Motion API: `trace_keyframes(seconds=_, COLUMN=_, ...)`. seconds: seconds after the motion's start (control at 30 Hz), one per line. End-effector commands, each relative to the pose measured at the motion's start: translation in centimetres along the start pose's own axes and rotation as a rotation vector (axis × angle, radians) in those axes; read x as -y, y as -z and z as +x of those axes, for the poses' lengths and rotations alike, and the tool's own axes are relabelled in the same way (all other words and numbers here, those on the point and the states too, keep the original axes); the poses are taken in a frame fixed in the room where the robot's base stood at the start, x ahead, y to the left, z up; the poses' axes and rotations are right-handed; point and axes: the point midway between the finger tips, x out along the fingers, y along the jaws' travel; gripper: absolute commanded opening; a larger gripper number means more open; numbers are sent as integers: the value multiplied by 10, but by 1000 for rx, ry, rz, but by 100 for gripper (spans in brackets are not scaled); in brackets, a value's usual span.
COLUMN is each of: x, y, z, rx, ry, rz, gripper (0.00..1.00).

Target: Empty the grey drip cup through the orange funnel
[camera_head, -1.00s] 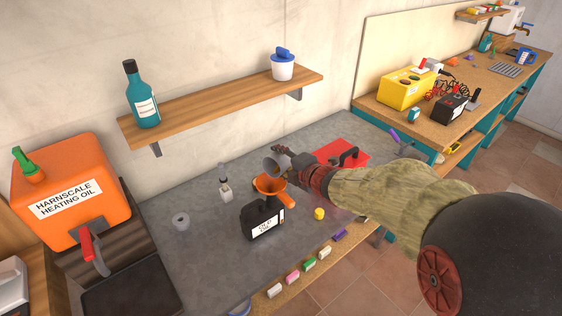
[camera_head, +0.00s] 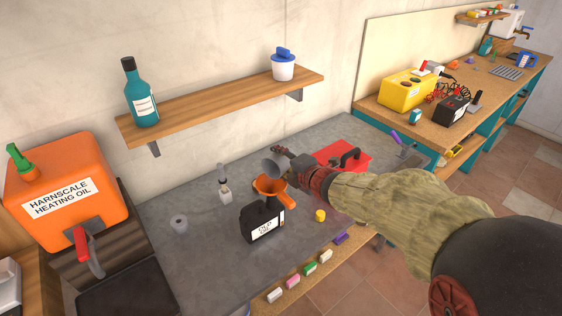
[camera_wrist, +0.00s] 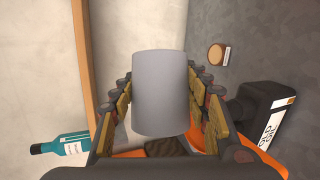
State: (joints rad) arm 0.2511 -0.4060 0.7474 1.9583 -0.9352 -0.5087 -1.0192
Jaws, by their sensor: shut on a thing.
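The grey drip cup (camera_head: 271,167) is held in my gripper (camera_head: 284,162), close to the orange funnel (camera_head: 269,186) and slightly above it in the head view. It looks tilted; its contents are hidden. In the wrist view the grey cup (camera_wrist: 160,92) stands between both jointed fingers of my gripper (camera_wrist: 160,85), which are shut on it. The funnel sits in the neck of a black canister (camera_head: 260,224) with a white label. The canister (camera_wrist: 262,112) also shows at the right of the wrist view, with orange parts low down beside it.
A red box (camera_head: 345,157) lies behind my arm, and a small yellow item (camera_head: 320,215) stands in front of it. A wooden shelf (camera_head: 215,106) overhangs the back.

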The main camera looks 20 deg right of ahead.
Motion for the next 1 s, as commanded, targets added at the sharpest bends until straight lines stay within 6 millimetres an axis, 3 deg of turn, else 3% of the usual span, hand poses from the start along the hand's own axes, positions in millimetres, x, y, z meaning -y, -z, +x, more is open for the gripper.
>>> trace_keyframes(seconds=1.0, x=-8, y=-6, z=-1, rx=-86, ry=78, rz=188, gripper=18)
